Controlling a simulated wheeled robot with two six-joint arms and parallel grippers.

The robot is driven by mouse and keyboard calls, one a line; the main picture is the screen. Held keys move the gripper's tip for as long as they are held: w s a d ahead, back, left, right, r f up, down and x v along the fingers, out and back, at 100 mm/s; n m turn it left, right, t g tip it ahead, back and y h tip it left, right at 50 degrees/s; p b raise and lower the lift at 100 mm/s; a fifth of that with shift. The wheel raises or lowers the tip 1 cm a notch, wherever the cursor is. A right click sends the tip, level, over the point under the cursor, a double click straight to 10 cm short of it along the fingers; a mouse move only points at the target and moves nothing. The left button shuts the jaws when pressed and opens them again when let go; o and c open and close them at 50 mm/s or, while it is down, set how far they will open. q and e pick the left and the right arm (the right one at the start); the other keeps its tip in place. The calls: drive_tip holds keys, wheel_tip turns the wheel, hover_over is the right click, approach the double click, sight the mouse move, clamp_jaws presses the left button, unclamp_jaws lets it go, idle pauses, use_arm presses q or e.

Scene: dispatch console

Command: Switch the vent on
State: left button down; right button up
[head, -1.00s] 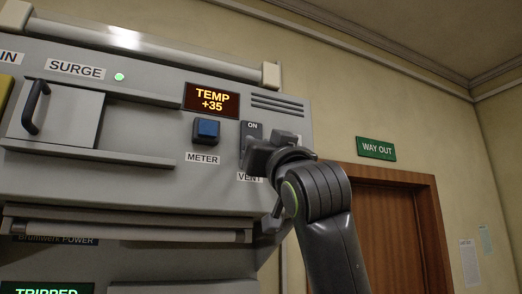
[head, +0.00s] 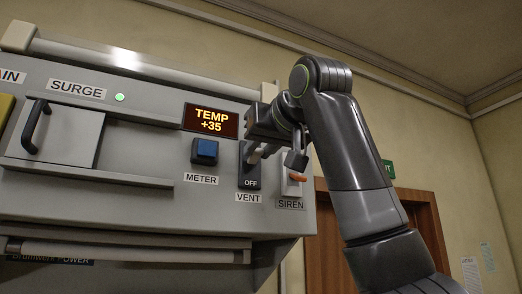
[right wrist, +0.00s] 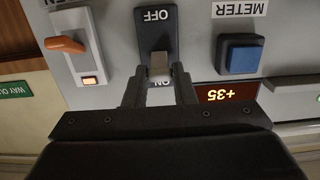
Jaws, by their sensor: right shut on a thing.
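The vent switch (head: 249,176) is a dark plate on the grey console, with OFF at its lower end and a VENT label below. My right gripper (head: 260,153) is at its upper part, shut on the light grey vent lever (right wrist: 159,71). In the right wrist view, which is upside down, the lever lies between the two fingers at the ON end, away from OFF. The ON mark is partly covered there and hidden behind my gripper in the head view. My left gripper is not in view.
The siren switch (right wrist: 75,47), with an orange lever and a lit lamp, is close to the right of the vent. The blue METER button (head: 205,151) is on the left, under the display (head: 211,120) reading TEMP +35. A drawer-like handle (head: 36,126) projects farther left.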

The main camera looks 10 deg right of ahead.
drive_tip(key=shift+w+r+g, duration=0.1)
drive_tip(key=shift+r+g, duration=0.2)
drive_tip(key=shift+g, duration=0.4)
drive_tip(key=o, duration=1)
drive_tip(key=shift+w, duration=0.1)
drive_tip(key=shift+s+d+b, duration=0.1)
drive_tip(key=shift+s+b, duration=0.2)
drive_tip(key=shift+s, duration=0.15)
drive_tip(key=b+v, duration=0.4)
drive_tip(key=v, duration=1.2)
drive_tip(key=shift+s+r, duration=0.15)
drive_tip(key=shift+s, duration=0.15)
